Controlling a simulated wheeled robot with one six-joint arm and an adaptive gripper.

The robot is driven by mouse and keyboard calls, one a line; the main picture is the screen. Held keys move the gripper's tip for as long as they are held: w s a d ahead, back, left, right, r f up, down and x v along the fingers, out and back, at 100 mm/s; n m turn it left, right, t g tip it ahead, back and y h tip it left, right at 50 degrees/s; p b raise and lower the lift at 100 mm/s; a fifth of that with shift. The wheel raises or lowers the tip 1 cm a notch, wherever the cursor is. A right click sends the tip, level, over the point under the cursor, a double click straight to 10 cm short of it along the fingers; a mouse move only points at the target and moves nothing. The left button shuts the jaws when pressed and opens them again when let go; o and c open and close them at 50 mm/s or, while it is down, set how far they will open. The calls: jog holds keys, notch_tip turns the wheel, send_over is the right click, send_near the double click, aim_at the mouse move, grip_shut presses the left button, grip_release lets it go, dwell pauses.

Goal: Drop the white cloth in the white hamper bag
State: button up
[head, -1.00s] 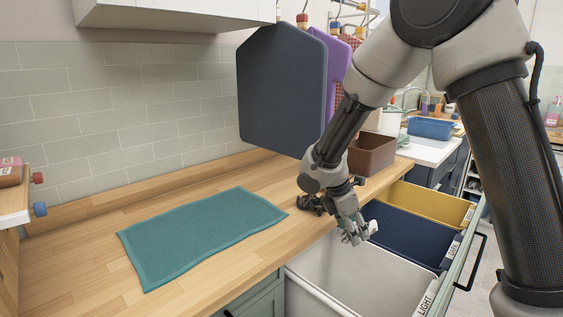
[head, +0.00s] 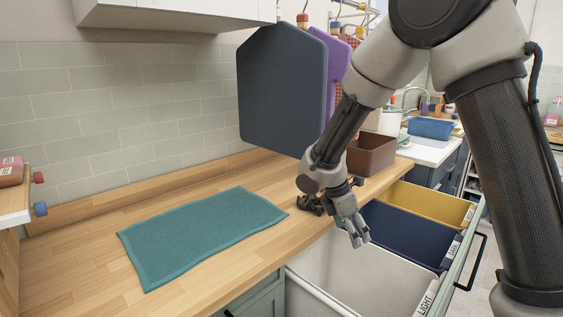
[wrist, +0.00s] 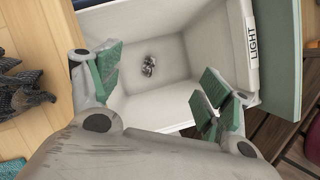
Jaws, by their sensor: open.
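The white hamper bag (head: 375,278), marked LIGHT, stands open in the pulled-out drawer below my gripper (head: 358,240). In the wrist view my gripper (wrist: 160,82) is open, its green-padded fingers wide apart over the white bag (wrist: 195,35), with nothing between them. In the head view the cloth does not show; the bag's bottom there is partly hidden.
A navy bag (head: 400,237) and a yellow bag (head: 428,204) stand behind the white one in the drawer. A teal towel (head: 200,235) lies flat on the wooden counter (head: 90,230). A brown box (head: 371,155) stands farther back. Dark and purple boards hang above the counter.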

jog(key=v, duration=1.1)
jog(key=shift+r, duration=0.15)
jog(key=s+d+r+m+t+y, duration=0.1)
jog(key=s+d+r+m, duration=0.3)
jog(key=s+d+m, duration=0.6)
jog(key=s+d+r+m+t+y, duration=0.2)
jog(key=s+d+r+m+y, duration=0.1)
jog(key=s+d+m, duration=0.8)
jog(key=s+r, duration=0.1)
jog(key=s, duration=0.1)
jog(key=shift+s+d+r, duration=0.15)
jog(key=shift+s+r, duration=0.15)
